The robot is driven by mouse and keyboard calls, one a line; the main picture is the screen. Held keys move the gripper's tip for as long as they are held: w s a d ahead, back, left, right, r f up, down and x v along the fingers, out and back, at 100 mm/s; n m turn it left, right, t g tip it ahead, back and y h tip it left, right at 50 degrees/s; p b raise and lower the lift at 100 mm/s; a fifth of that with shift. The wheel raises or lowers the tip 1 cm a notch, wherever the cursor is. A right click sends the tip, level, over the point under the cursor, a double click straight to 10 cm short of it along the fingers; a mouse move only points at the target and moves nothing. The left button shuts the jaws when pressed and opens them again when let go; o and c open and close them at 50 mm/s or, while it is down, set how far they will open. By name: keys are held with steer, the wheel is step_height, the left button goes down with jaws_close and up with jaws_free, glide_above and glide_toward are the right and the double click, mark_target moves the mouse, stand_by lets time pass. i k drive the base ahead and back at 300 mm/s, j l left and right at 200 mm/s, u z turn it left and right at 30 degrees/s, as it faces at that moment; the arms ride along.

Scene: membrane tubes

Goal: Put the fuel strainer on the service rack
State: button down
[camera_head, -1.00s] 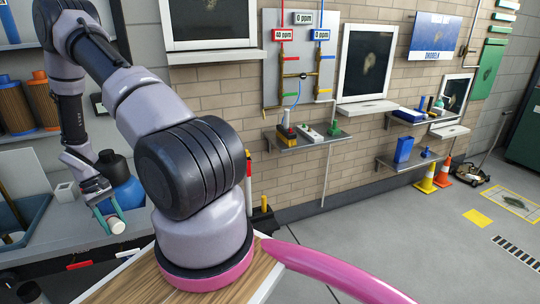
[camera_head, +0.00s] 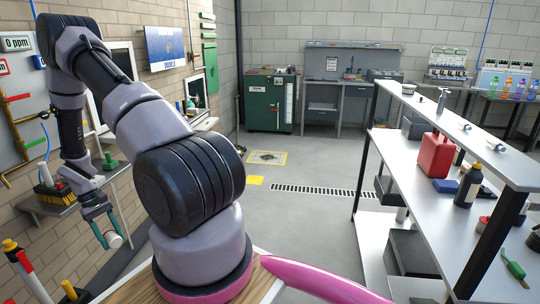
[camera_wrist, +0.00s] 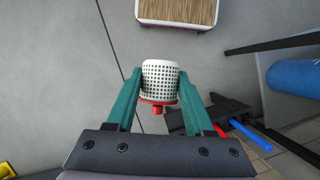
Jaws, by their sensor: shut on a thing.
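The fuel strainer is a white mesh cup with a red rim and a red knob at one end. In the wrist view the strainer (camera_wrist: 160,80) sits between the green fingers of my gripper (camera_wrist: 159,85), which is shut on it. In the head view my gripper (camera_head: 109,235) is at the left, over the floor near the brick wall, with a white bit of the strainer (camera_head: 115,240) showing at its fingers. A shelved rack (camera_head: 460,127), white with black posts, stands at the right, well away from my gripper; I take it as the service rack.
The rack holds a red can (camera_head: 436,155), a dark bottle (camera_head: 468,186) and a green brush (camera_head: 513,263). A wall shelf (camera_head: 60,205) is close to my arm at the left. A green cabinet (camera_head: 268,100) stands at the back. The grey floor between is mostly clear.

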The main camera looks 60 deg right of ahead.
mark_target(417, 150)
steer(key=i+z, duration=0.15)
steer(key=z, duration=0.25)
steer(key=i+l+z, duration=0.1)
steer(key=z, duration=0.25)
steer(key=i+z, duration=0.2)
steer(key=z, duration=0.2)
steer(key=i+j+z, duration=0.1)
steer(key=z, duration=0.3)
steer(key=i+j, duration=0.15)
steer(key=i, duration=0.35)
steer(key=i+j, duration=0.1)
steer(key=i, duration=0.35)
steer(key=i+j, duration=0.15)
steer(key=i, duration=0.35)
steer(key=i+j, duration=0.1)
steer(key=i, duration=0.35)
steer(key=i+z, duration=0.1)
steer(key=z, duration=0.3)
steer(key=i+z, duration=0.1)
steer(key=z, duration=0.35)
steer(key=j+z, duration=0.1)
steer(key=z, duration=0.3)
steer(key=i+j+z, duration=0.1)
steer(key=z, duration=0.3)
